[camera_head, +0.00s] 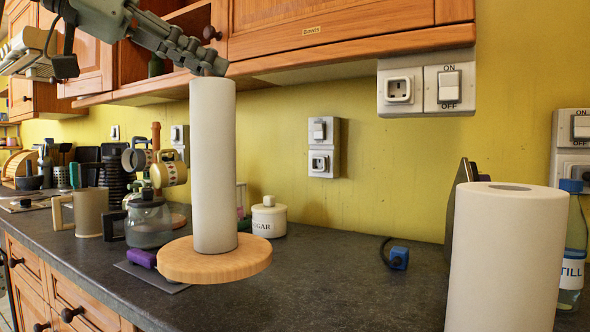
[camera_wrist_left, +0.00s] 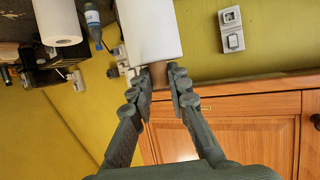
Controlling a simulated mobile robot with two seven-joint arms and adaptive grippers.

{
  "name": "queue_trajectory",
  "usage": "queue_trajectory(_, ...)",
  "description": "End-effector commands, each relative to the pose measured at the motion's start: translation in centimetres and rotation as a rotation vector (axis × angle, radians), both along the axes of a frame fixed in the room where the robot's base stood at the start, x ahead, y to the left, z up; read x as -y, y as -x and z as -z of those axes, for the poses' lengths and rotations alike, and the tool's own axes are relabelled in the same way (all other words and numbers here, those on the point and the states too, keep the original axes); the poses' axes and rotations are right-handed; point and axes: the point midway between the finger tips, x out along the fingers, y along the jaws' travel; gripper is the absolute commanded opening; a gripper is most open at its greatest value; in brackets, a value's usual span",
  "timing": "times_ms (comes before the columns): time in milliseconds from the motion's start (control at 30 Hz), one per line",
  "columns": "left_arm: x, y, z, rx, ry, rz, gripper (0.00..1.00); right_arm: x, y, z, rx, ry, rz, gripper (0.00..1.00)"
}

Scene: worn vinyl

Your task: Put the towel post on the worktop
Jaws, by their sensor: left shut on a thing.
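The towel post is a slim white roll (camera_head: 212,165) on a round wooden base (camera_head: 213,262). It stands upright in the middle-left of the head view, over the dark worktop (camera_head: 340,290). My left gripper (camera_head: 213,66) comes down from the upper left and is shut on its top end. In the left wrist view, the fingers (camera_wrist_left: 159,80) close on the brown top of the post, with the white roll (camera_wrist_left: 150,30) beyond. I cannot tell for sure whether the base touches the worktop. My right gripper is not in view.
A thick white roll (camera_head: 505,265) stands at the right, near a bottle (camera_head: 574,250). A sugar jar (camera_head: 269,218), a glass jug (camera_head: 150,222) and a purple-handled tool (camera_head: 142,258) are near the base. Wall cupboards (camera_head: 340,25) hang overhead. The worktop right of the base is mostly clear.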

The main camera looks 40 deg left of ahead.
Motion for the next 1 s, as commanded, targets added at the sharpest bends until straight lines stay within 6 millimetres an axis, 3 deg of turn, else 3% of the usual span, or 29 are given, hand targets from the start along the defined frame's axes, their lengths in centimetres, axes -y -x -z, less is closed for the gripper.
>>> queue_trajectory(233, 0.4, -1.1, 0.5, 0.006, 0.001, 0.003, 0.0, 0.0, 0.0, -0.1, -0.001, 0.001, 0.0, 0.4)
queue_trajectory(700, 2.8, -8.9, 5.4, 0.007, 0.001, 0.002, 0.0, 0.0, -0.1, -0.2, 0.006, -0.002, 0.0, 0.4)
queue_trajectory(1000, 3.5, -11.0, 6.8, 0.011, 0.002, 0.0, 0.0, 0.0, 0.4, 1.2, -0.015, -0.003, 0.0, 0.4)
